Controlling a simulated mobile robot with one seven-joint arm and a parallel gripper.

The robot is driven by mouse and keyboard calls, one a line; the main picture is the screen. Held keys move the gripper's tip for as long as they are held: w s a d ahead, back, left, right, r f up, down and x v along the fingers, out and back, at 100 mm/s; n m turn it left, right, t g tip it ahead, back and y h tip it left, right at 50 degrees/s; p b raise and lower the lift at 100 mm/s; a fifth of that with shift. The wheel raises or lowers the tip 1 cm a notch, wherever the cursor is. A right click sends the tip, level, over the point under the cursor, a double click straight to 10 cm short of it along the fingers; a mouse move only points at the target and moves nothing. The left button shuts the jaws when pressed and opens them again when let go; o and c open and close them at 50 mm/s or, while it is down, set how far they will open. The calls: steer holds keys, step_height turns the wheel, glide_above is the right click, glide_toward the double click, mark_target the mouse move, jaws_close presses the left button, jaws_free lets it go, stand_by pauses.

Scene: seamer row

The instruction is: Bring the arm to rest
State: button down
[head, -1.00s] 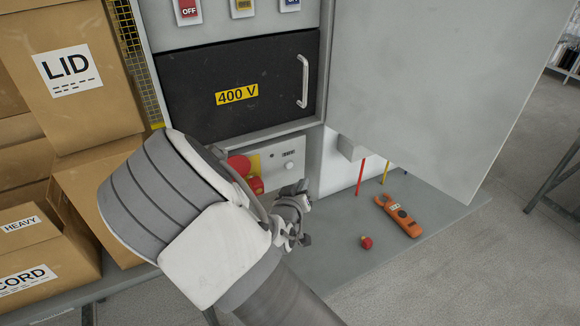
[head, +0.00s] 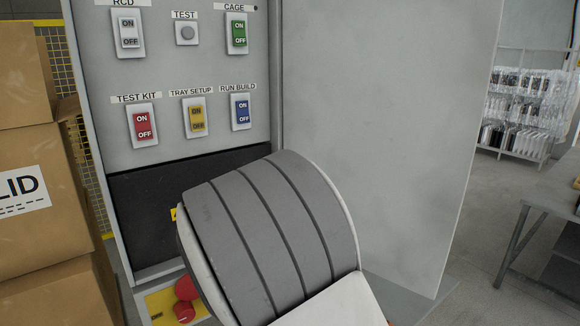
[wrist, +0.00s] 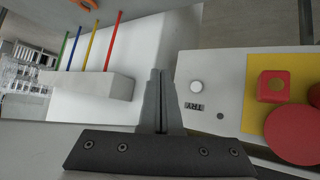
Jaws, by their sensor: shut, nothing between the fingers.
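My arm fills the lower middle of the head view, and its end is hidden behind its own grey ribbed link. In the wrist view my gripper (wrist: 160,72) is shut and empty, with its two fingers together. It points toward a pale surface, between a white ledge (wrist: 88,83) with coloured rods and a white box (wrist: 215,90) marked TRY. No contact shows between the fingers and these things.
A panel of labelled switches (head: 187,72) stands behind the arm, beside an open grey door (head: 385,130). Cardboard boxes (head: 35,235) are stacked at left. A yellow plate (wrist: 262,70) bears red parts (wrist: 290,132). A table (head: 545,195) stands at right, with open floor before it.

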steer(key=s+d+r+g+y, duration=0.2)
steer(key=s+d+r, duration=0.2)
steer(key=s+r, duration=0.25)
steer(key=s+d+r+g+y, duration=0.1)
steer(key=s+d+r, duration=0.35)
steer(key=r, duration=0.35)
steer(key=s+d+r+h, duration=0.1)
steer(key=s+d, duration=0.1)
steer(key=s, duration=0.3)
steer(key=s+d+r+g, duration=0.1)
steer(key=s+d+r, duration=0.1)
steer(key=s, duration=0.3)
steer(key=s+d+r+m+h, duration=0.1)
steer(key=s+d+r, duration=0.1)
steer(key=s+d, duration=0.2)
steer(key=shift+s+d+g+h, duration=0.2)
steer(key=shift+s+g+h, duration=0.1)
steer(key=shift+s, duration=0.45)
